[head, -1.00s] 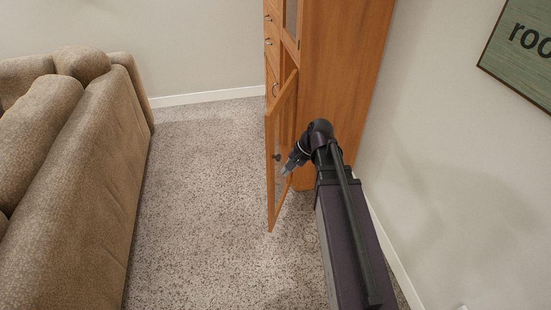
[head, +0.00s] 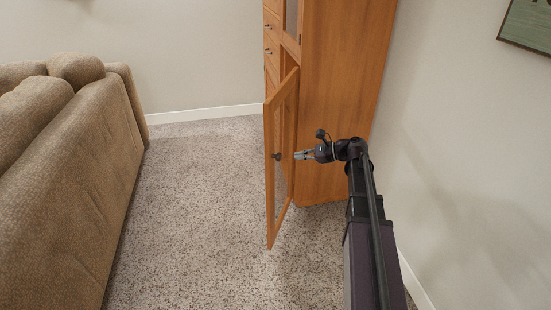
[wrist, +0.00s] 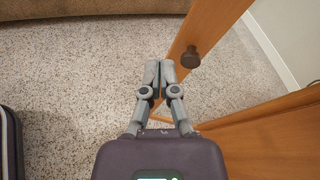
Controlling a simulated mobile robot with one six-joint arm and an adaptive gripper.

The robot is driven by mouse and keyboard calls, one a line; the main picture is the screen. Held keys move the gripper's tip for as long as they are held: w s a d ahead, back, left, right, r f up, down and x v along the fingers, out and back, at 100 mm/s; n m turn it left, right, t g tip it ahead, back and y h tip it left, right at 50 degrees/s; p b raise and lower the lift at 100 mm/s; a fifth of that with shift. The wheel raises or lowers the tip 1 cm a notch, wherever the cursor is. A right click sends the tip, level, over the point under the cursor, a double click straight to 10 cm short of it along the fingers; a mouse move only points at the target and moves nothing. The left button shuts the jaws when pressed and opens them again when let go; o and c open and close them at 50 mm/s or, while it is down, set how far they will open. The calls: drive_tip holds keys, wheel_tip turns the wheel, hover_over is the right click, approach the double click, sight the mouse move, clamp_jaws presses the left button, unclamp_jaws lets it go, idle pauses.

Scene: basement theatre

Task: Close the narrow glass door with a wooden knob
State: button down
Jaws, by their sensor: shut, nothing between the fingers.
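The narrow glass door (head: 270,200) has a wooden frame and stands open, sticking out from the front of the tall wooden cabinet (head: 340,90). Its dark round wooden knob (head: 277,156) is about mid-height on the door's outer frame strip. In the wrist view the knob (wrist: 190,57) shows just right of the fingertips on the frame strip (wrist: 208,30). My gripper (head: 297,155) is on the right side of the door, pointing left at knob height. Its fingers (wrist: 159,68) are shut together and empty. I cannot tell whether they touch the door.
A brown sofa (head: 70,190) stands at left, with open speckled carpet (head: 190,200) between it and the door. A pale wall (head: 470,170) runs close along the right, with a framed sign (head: 530,28). Drawers (head: 271,45) are above the door.

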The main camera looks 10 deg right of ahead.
sight(273, 144)
drive_tip(key=w+d+f+m+t+y+b, duration=0.2)
drive_tip(key=w+d+m+t+b, duration=0.1)
drive_tip(key=d+m+b, duration=0.2)
drive_tip(key=shift+w+d+f+b, duration=0.15)
drive_tip(key=shift+w+d+b, duration=0.2)
drive_tip(key=shift+d+b, duration=0.55)
drive_tip(key=x, duration=1.3)
drive_tip(key=shift+w+a+r, duration=0.25)
drive_tip(key=shift+w+a, duration=0.05)
